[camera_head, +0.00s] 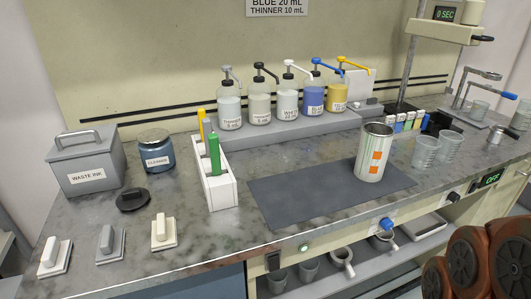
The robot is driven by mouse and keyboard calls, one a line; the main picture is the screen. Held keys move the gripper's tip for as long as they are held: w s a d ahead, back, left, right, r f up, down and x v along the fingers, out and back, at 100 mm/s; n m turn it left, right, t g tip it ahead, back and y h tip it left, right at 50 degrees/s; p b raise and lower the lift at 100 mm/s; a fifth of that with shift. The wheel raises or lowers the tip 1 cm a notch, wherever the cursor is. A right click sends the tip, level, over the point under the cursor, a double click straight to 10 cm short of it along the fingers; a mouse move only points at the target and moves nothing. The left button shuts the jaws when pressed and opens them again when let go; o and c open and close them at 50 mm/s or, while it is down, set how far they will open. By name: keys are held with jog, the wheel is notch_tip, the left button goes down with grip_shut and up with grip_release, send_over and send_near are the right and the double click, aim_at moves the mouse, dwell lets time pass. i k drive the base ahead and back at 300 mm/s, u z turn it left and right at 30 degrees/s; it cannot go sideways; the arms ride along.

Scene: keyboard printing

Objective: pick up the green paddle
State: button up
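A yellow paddle (202,125) stands in the same holder, behind the green one. My gripper is not in view.
A dark mat (280,199) lies right of the holder, with a metal can (374,155) on it. A blue jar (157,151) and waste ink box (88,161) stand left. Pump bottles (288,102) stand behind. Small pale blocks (163,233) lie front left.

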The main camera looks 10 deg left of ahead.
aim_at(214, 138)
jog(key=z, duration=1.85)
jog(key=k, duration=1.8)
jog(key=u, duration=2.35)
jog(key=i, duration=0.45)
jog(key=u, duration=0.1)
